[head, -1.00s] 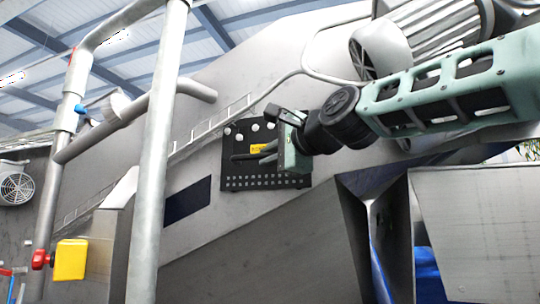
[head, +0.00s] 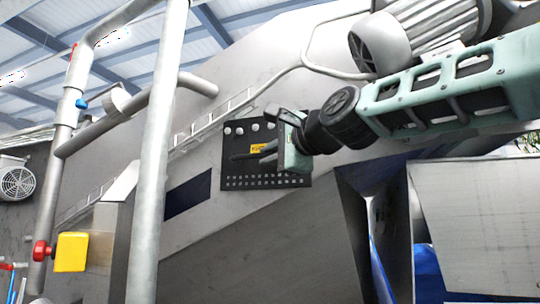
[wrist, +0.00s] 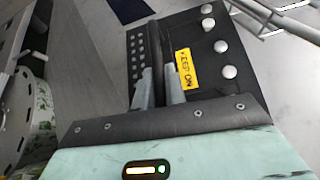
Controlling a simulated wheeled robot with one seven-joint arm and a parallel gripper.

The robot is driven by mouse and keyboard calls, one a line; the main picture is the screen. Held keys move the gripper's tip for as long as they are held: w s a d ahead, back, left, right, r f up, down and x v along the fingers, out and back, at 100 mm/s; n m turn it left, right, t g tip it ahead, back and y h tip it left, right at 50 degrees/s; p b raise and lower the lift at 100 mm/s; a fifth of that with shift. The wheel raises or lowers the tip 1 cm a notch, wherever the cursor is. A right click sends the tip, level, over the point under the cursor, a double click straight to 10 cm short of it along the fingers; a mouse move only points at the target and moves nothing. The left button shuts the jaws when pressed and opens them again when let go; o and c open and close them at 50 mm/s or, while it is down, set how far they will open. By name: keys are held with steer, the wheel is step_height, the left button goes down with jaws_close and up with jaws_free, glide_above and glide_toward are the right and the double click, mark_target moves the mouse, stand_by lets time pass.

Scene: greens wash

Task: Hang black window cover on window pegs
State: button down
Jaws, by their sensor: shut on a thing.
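The black window cover (head: 240,170) is a flat dark panel with a yellow label (head: 258,148), rows of small pale dots and several pale round pegs or knobs (head: 239,130) along its top. It stands roughly upright in front of the sloping grey machine wall. In the wrist view the cover (wrist: 200,15) fills the space ahead of the fingers, with larger round knobs (wrist: 229,72) along its right edge. My gripper (wrist: 160,85) is shut on a dark bar-like handle (wrist: 155,45) of the cover. Whether the knobs belong to the wall, and whether the cover touches it, I cannot tell.
A dark blue rectangular opening or panel (head: 188,197) lies left of the cover. A ladder-like rail (head: 215,118) and a bent pipe (head: 310,52) run above it. A thick vertical pipe (head: 155,170) stands in the left foreground. A motor (head: 420,35) sits above my arm.

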steer(key=shift+f+b, duration=0.35)
steer(key=shift+f, duration=0.15)
steer(key=c, duration=1.4)
jaws_free()
steer(key=shift+o, duration=0.2)
steer(key=b+v, duration=0.7)
steer(key=v, duration=1)
steer(key=shift+s+d+f, duration=0.15)
steer(key=shift+d, duration=0.05)
